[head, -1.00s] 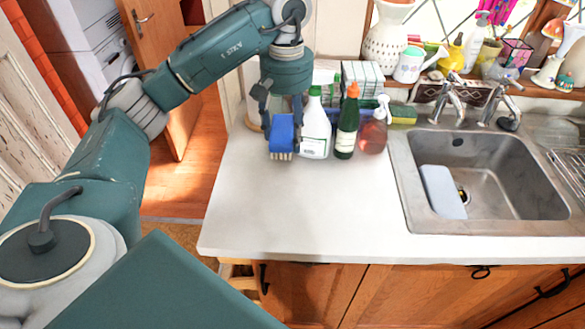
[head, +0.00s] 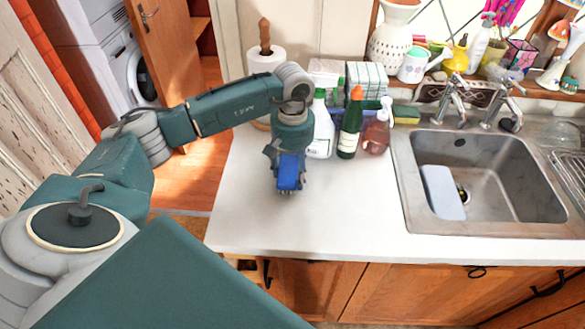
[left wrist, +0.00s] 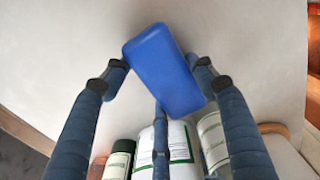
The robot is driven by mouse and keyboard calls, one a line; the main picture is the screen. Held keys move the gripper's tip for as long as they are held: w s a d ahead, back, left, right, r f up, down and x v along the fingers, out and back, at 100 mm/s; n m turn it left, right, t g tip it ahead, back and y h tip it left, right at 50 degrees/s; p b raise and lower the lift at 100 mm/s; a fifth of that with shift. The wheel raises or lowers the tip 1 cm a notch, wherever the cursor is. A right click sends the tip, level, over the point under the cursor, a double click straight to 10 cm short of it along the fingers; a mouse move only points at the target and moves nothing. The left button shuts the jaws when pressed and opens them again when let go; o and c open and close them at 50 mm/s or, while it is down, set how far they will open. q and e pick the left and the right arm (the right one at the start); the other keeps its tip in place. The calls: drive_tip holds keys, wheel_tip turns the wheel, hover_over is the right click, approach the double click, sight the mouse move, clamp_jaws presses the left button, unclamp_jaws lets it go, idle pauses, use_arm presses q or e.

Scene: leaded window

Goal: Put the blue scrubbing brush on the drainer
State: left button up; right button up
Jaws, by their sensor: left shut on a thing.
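The blue scrubbing brush (head: 290,172) is held in my left gripper (head: 289,178) over the left part of the counter, in front of the bottles. Its bristles point down in the head view. In the left wrist view the brush (left wrist: 165,69) shows as a blue block between the fingers of my left gripper (left wrist: 160,75), which is shut on it. The drainer (head: 572,168), a wire rack, shows in part at the right edge of the head view, beside the sink. My right gripper is not in view.
The sink (head: 490,175) holds a pale blue board (head: 442,192). A white spray bottle (head: 320,130), a green bottle (head: 350,125) and a reddish soap bottle (head: 376,133) stand behind the gripper. The white counter (head: 330,205) in front is clear.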

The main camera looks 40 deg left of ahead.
use_arm(q)
drive_tip(key=shift+f, duration=0.1)
drive_tip(key=o, duration=1.2)
